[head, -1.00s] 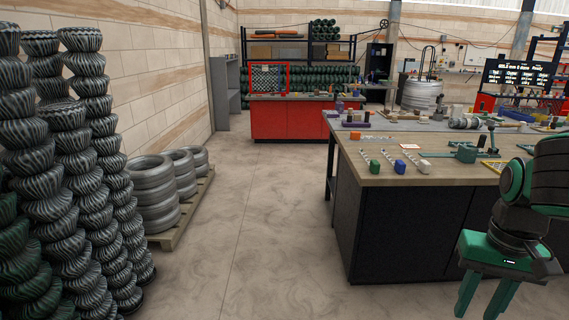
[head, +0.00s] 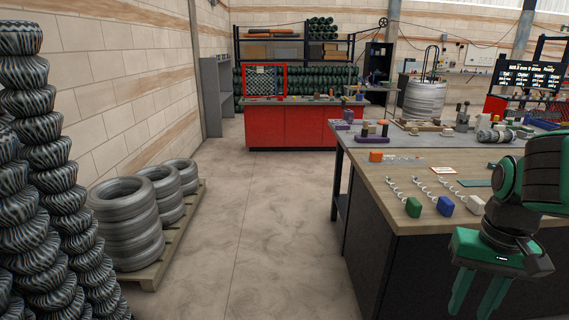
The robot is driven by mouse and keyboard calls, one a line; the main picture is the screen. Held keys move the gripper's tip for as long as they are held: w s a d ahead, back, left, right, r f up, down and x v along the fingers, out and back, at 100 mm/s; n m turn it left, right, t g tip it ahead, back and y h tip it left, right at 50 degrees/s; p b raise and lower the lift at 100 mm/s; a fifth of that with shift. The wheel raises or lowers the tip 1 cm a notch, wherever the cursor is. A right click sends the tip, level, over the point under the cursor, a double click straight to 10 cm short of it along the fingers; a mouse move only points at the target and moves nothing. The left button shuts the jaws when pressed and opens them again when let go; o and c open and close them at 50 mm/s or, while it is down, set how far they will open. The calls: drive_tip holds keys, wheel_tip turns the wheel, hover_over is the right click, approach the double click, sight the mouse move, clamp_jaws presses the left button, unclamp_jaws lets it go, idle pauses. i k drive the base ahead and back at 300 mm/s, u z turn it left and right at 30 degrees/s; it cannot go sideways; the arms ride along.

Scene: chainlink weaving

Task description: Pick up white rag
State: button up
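I cannot make out a white rag for certain in the head view. A small pale card-like item (head: 443,170) lies on the wooden-topped workbench (head: 400,212), but it is too small to tell what it is. My gripper (head: 478,296) hangs at the lower right, in front of the workbench's dark side. Its two green fingers point down and stand apart, with nothing between them. It touches nothing that I can see.
Coiled tools with green, blue and white blocks (head: 414,207) lie on the near bench top. A red workbench (head: 285,128) stands further back. Stacked wire coils (head: 125,225) on a pallet and tall coil stacks (head: 30,175) line the left. The floor aisle (head: 240,225) is clear.

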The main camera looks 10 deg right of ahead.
sight(446, 133)
drive_tip(key=i, duration=7.65)
drive_tip(key=z, duration=1.1)
